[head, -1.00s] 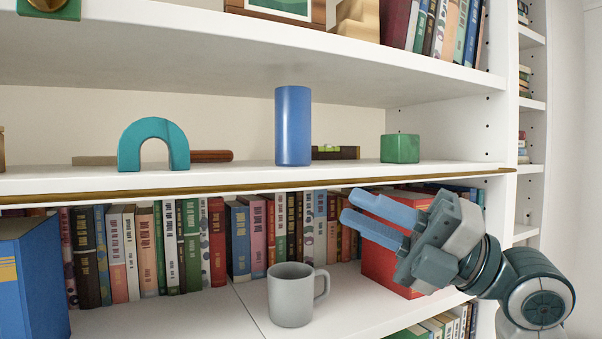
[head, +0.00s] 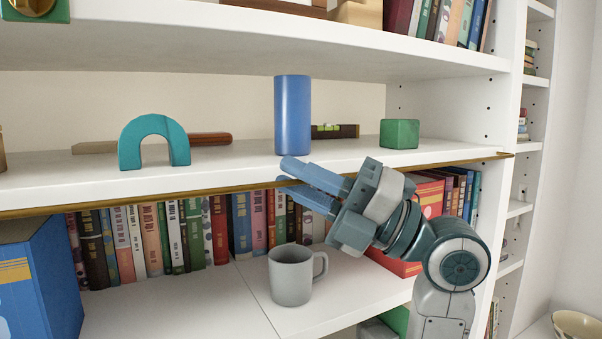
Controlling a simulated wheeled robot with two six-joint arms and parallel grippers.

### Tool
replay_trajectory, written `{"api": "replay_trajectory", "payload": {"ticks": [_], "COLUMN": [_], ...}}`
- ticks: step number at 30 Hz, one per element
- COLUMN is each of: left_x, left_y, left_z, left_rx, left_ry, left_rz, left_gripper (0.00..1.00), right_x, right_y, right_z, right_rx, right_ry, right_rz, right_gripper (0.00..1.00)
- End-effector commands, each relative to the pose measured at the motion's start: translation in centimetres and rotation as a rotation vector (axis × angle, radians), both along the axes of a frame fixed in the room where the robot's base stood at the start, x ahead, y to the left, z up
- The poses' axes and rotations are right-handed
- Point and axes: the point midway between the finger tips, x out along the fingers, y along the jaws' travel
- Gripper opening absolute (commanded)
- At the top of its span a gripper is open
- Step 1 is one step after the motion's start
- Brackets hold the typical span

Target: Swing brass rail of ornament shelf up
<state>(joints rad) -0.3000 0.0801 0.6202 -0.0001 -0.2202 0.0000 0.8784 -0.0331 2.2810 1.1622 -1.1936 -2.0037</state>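The brass rail (head: 130,197) is a thin bar running along the front edge of the ornament shelf (head: 60,185), low against its lip. My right gripper (head: 287,173) is at the middle of the rail, below the blue cylinder. Its two blue fingers are apart, one higher and one lower, with the rail's line passing at their tips; I cannot tell whether they touch it. They hide a short stretch of rail. On the shelf stand a teal arch (head: 152,128), a blue cylinder (head: 292,115) and a green cube (head: 399,134). My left gripper is not in view.
Below, a grey mug (head: 290,276) stands close under my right gripper, before a row of books (head: 160,240). A spirit level (head: 335,131) lies behind the cylinder.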

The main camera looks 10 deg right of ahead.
Motion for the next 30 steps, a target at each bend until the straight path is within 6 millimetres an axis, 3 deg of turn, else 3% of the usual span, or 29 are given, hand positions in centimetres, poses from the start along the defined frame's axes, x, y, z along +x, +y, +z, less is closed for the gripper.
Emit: {"api": "replay_trajectory", "payload": {"ticks": [7, 10, 30], "left_x": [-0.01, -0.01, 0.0], "left_y": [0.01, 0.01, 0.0], "left_z": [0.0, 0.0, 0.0], "left_rx": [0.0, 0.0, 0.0], "left_ry": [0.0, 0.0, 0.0], "left_rz": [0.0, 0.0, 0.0], "left_gripper": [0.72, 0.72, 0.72], "right_x": [0.02, 0.02, -0.02], "right_y": [0.04, 0.04, 0.02], "right_z": [-0.01, -0.02, 0.33], "right_rx": [0.0, 0.0, -0.019], "right_ry": [0.0, 0.0, 0.058], "right_rz": [0.0, 0.0, 0.0], "right_gripper": [0.18, 0.0, 0.0]}}
